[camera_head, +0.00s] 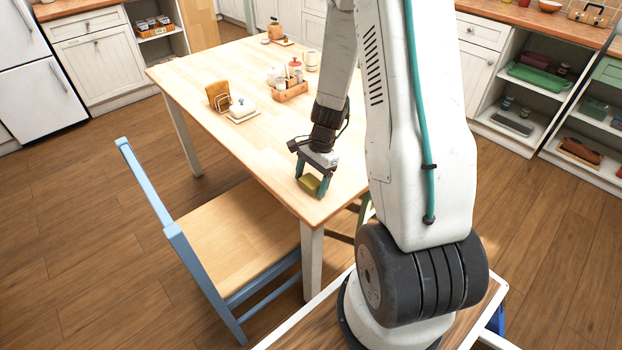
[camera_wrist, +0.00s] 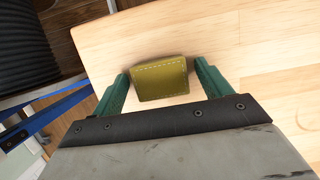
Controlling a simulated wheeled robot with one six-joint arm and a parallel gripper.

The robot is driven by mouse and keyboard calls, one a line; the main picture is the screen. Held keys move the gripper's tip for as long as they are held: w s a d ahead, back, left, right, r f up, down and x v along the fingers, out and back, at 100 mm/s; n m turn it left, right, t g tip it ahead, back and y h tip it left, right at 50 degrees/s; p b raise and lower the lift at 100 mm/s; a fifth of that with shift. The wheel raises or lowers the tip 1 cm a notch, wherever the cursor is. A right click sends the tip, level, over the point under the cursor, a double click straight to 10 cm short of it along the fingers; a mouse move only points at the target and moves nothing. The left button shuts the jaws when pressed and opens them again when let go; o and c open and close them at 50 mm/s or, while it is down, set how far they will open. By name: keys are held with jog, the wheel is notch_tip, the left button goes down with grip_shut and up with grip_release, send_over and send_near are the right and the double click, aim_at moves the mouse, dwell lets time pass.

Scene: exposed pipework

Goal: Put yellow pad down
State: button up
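The yellow pad (camera_wrist: 162,78) is a small olive-yellow block with pale stitching near one edge. It lies on the wooden table (camera_head: 253,140) close to the near corner, and also shows in the head view (camera_head: 310,184). My gripper (camera_wrist: 162,72) has its green fingers on either side of the pad. A narrow gap shows between each finger and the pad in the wrist view, so the fingers look open around it. In the head view my gripper (camera_head: 312,180) points down at the tabletop, and the fingers partly hide the pad.
A blue chair (camera_head: 225,240) with a wooden seat stands at the table's near left side. A napkin holder (camera_head: 219,98), a white butter dish (camera_head: 242,108) and a wooden caddy (camera_head: 290,91) stand farther back. The tabletop between them and my gripper is clear.

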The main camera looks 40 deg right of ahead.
jog(key=v, duration=1.2)
jog(key=s+a+r+n, duration=0.2)
jog(key=a+r+n, duration=0.2)
jog(key=a+r, duration=0.3)
jog(key=s+a+r+n+h, duration=0.1)
jog(key=s+a+r+n, duration=0.4)
jog(key=s, duration=0.3)
jog(key=s+a+r+n+t+h, duration=0.1)
jog(key=s+a+r+n+h, duration=0.1)
jog(key=s+a+r+n, duration=0.4)
jog(key=shift+s+a+r+n, duration=0.15)
jog(key=shift+s+r+n, duration=1.05)
jog(key=shift+s, duration=0.6)
jog(key=shift+f, duration=0.1)
